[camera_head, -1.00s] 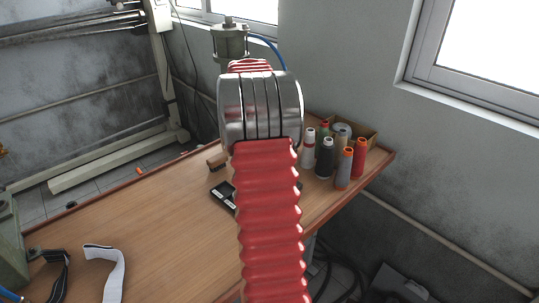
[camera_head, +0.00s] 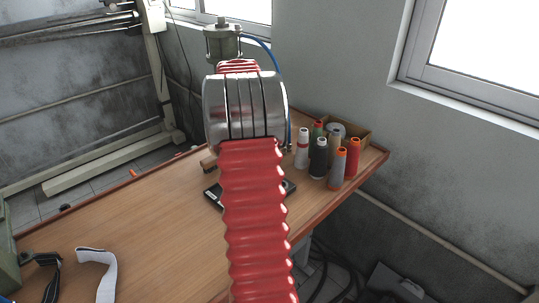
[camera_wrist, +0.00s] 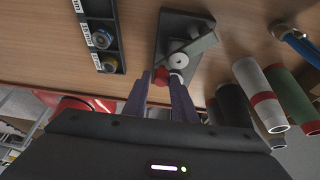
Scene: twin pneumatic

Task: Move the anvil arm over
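In the wrist view, a dark grey bracket (camera_wrist: 199,42), which may be the anvil arm, sits at the top middle over the wooden tabletop. It carries two pale round discs and a small red knob (camera_wrist: 162,77). My gripper (camera_wrist: 162,82) has its two purple-grey fingers apart, with the red knob showing between their tips. I cannot tell whether the fingers touch it. In the head view, my red ribbed arm hides the gripper and most of the press. A grey-green pneumatic cylinder (camera_head: 222,43) with a blue hose rises behind the arm.
Several thread cones (camera_head: 319,158) and an open box (camera_head: 352,136) stand on the table's right corner. A black tray (camera_wrist: 97,35) of small parts lies beside the bracket. A white strap (camera_head: 97,268) lies at the front left. The table's left-middle is clear.

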